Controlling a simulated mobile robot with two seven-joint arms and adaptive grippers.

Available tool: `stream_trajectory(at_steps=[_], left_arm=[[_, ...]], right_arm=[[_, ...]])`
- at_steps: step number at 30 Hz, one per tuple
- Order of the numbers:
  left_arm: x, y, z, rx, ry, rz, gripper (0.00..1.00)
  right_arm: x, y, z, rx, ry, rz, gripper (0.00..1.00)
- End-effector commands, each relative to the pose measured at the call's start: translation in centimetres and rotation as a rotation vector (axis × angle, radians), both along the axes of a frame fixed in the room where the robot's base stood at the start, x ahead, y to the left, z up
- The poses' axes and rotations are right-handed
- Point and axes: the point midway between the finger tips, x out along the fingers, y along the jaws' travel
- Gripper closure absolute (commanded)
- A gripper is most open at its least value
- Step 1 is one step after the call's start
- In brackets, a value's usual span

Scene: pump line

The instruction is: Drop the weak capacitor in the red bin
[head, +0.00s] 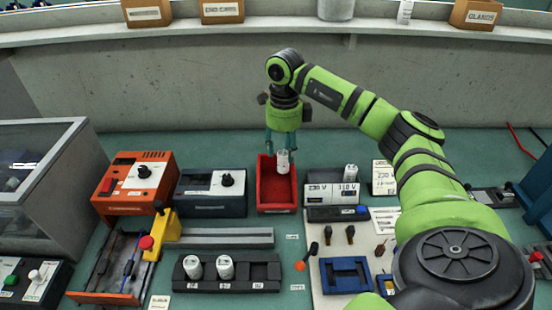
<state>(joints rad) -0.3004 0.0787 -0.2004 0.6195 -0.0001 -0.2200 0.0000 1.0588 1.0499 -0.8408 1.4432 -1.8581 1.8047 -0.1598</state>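The red bin (277,190) stands open at the middle of the bench. My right gripper (282,150) points down over the back of the bin, its teal fingers spread apart. A white capacitor (283,164) shows upright between and below the fingertips, in front of the bin's back part. Gaps seem to show between it and the fingers. I cannot tell whether it rests on the bin floor. Two more white capacitors, one left (192,267) and one right (225,267), stand in the dark rack (262,274), whose right slot looks empty. My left gripper is not in view.
An orange tester (131,188) and a dark meter box (210,192) stand left of the bin. A 230 V / 110 V unit (332,190) stands close on its right. A grey rail (225,238) lies in front. The back wall rises behind.

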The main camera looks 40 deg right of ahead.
Motion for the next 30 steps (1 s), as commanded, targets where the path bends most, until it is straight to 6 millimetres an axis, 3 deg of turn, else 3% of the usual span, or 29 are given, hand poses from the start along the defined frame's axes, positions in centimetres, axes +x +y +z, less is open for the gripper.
stream_trajectory(at_steps=[13, 17, 24, 30], left_arm=[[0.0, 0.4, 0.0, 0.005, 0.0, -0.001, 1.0], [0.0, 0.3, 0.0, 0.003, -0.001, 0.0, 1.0], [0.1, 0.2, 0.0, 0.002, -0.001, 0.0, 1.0], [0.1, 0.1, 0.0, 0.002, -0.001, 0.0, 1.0]], right_arm=[[0.1, 0.0, 0.9, 0.001, -0.004, 0.0, 0.41], [0.1, 0.0, 3.1, 0.001, -0.005, 0.0, 0.41], [0.1, 0.0, 8.7, -0.001, -0.006, -0.001, 0.41], [0.1, 0.0, 11.1, -0.001, -0.003, 0.0, 0.41]])
